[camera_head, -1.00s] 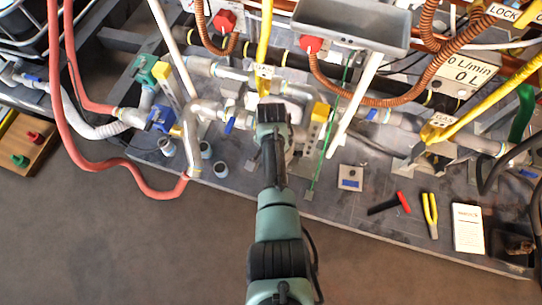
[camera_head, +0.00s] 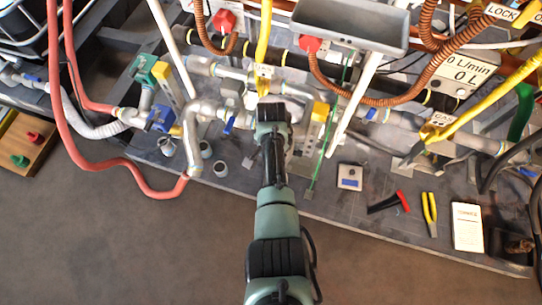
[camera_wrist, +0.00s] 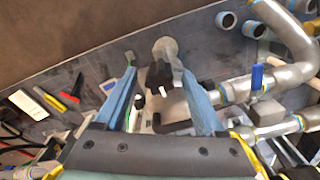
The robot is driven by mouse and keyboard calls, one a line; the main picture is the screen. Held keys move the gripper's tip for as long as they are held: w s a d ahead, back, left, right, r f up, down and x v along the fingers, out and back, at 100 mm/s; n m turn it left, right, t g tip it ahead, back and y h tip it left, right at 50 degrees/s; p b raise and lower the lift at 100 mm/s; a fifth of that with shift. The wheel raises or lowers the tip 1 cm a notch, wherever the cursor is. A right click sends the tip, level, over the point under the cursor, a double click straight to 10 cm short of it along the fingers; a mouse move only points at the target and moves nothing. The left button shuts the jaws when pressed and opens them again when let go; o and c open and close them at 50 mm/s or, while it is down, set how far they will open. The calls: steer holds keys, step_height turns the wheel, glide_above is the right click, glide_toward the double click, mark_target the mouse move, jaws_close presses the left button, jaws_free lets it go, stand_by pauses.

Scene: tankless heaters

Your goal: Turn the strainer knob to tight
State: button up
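In the wrist view my gripper (camera_wrist: 160,76) has its two blue fingers apart. A black knob-like part (camera_wrist: 160,76) lies between the fingertips, with a grey round end (camera_wrist: 165,48) just beyond it. It appears to be the strainer knob, but I see no label. Gaps seem to show between it and the fingers, and contact is not clear. In the head view my wrist (camera_head: 272,125) is over the grey pipework at the middle and hides the knob and the fingertips.
Red-handled pliers (camera_head: 390,203), yellow pliers (camera_head: 430,214) and a white card (camera_head: 467,226) lie on the board at right. A red hose (camera_head: 130,180) loops at left.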

step_height(320, 180, up, 13)
steer(key=p, duration=0.5)
steer(key=shift+p, duration=0.35)
steer(key=shift+f, duration=0.1)
